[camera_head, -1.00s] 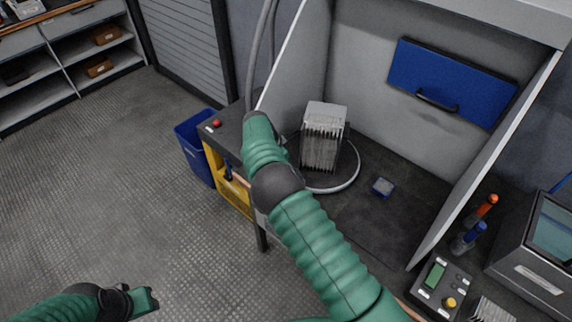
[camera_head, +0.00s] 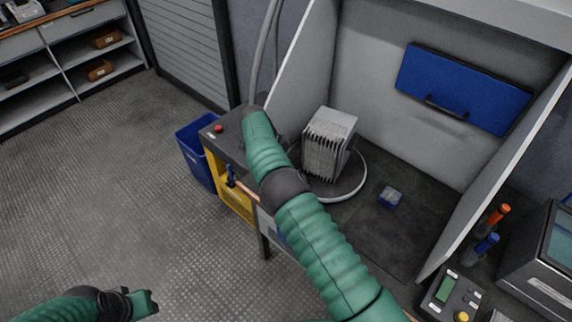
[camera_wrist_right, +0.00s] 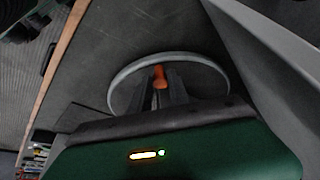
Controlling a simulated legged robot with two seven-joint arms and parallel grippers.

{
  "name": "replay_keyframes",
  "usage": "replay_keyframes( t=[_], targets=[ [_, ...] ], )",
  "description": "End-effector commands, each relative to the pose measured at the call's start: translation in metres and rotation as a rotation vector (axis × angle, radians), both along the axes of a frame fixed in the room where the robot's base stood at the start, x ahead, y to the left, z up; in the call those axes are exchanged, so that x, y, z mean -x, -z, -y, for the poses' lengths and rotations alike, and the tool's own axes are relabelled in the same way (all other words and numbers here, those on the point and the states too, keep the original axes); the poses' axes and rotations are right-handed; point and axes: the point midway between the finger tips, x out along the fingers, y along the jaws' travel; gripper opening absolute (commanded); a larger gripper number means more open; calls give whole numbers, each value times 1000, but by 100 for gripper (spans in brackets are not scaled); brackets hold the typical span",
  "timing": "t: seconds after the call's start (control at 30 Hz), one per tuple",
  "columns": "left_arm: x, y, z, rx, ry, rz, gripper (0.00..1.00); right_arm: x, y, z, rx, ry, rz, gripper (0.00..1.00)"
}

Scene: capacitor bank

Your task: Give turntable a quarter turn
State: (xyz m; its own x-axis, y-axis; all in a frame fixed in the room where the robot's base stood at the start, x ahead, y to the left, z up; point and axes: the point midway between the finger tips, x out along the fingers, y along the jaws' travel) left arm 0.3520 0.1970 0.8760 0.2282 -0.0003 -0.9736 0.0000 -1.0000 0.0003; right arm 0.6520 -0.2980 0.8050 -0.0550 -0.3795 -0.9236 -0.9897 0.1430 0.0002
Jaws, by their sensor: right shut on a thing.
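The round turntable (camera_head: 350,192) stands on the dark bench inside the booth, with a pale rim. A grey finned block (camera_head: 328,145) stands upright on it and hides much of it in the head view. In the right wrist view the turntable (camera_wrist_right: 124,80) lies just ahead of my right gripper (camera_wrist_right: 160,82), whose dark fingers are shut on an orange handle (camera_wrist_right: 158,74) by the disc. In the head view my right arm hides that gripper and the turntable's left part. My left gripper (camera_head: 144,303) is low at the left over the floor, far from the bench; its opening is unclear.
Grey booth walls flank the turntable. A blue drawer front (camera_head: 464,88) is on the back wall. A red button (camera_head: 218,128) and a blue bin (camera_head: 197,152) are at the left. Screwdrivers (camera_head: 490,230) stand right.

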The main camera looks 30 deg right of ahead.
Motion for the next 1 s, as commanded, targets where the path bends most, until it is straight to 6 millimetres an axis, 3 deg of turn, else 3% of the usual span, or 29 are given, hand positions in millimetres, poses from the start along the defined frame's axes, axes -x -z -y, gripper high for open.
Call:
replay_keyframes(
  t=[0.27, 0.3, 0.43, 0.77, 0.87, 1.0],
  targets=[
    [0, 0, 0, 0, 0, 0, 36, 0, 1, -1, -3, 0, 0, 0],
    [0, 0, 0, 0, 0, 0, 36, 0, 1, -1, -3, -1, -1, 27],
    [0, 0, 0, 0, 0, 0, 36, 0, 1, -1, -2, 0, -1, 44],
    [0, 0, 0, 0, 0, 0, 36, 0, -2, -1, -1, 0, 1, 44],
    [0, -1, 0, 0, 0, 0, 36, -2, -14, -6, -1, -2, 4, 44],
    [0, -3, 0, 0, 0, 0, 36, -4, -47, -19, -1, -2, 6, 44]
  ],
)
